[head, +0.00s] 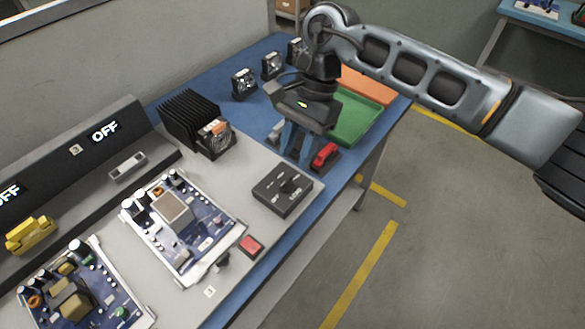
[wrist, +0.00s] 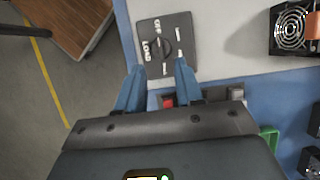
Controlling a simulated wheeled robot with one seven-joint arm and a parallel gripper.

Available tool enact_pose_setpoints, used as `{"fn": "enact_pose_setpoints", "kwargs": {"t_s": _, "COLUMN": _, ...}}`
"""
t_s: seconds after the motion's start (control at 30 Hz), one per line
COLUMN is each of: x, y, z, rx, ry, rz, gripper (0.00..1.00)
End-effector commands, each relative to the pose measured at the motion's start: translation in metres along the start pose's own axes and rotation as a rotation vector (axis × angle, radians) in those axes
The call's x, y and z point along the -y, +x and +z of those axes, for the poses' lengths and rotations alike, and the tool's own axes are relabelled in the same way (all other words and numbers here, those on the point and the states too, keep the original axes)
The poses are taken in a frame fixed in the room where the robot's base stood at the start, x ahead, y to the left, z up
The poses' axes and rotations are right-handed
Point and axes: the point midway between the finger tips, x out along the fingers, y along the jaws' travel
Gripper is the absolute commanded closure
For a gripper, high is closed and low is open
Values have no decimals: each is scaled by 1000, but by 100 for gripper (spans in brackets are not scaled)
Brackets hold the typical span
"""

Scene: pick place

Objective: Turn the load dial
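The load dial is a knob on a dark square box (head: 283,190) at the right edge of the grey bench panel. In the wrist view the box (wrist: 165,42) shows LOAD and OFF labels and a dial (wrist: 158,52) in its middle. My gripper (head: 296,154) has blue fingers pointing down, above the bench behind the box, apart from it. In the wrist view my gripper (wrist: 159,70) is open, with an empty gap between the fingertips, which appear near the box's edge.
A red-topped part (head: 325,156) lies beside my fingers. A black finned heat sink with a fan (head: 210,137) stands left of them. A circuit board (head: 180,225) and a red button (head: 251,245) are nearer. A green tray (head: 355,118) lies behind.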

Motion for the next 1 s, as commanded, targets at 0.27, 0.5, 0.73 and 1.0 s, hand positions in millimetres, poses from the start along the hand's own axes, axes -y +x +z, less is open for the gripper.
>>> {"fn": "enact_pose_setpoints", "kwargs": {"t_s": 0.27, "x": 0, "y": 41, "z": 2, "rx": 4, "ry": 0, "rz": 0, "gripper": 64}}
{"fn": "enact_pose_setpoints", "kwargs": {"t_s": 0.5, "x": 0, "y": 54, "z": 1, "rx": 3, "ry": 0, "rz": -1, "gripper": 64}}
{"fn": "enact_pose_setpoints", "kwargs": {"t_s": 0.73, "x": 0, "y": 54, "z": 1, "rx": 3, "ry": 0, "rz": -1, "gripper": 66}}
{"fn": "enact_pose_setpoints", "kwargs": {"t_s": 1.0, "x": 0, "y": 54, "z": 1, "rx": 3, "ry": 0, "rz": -1, "gripper": 92}}
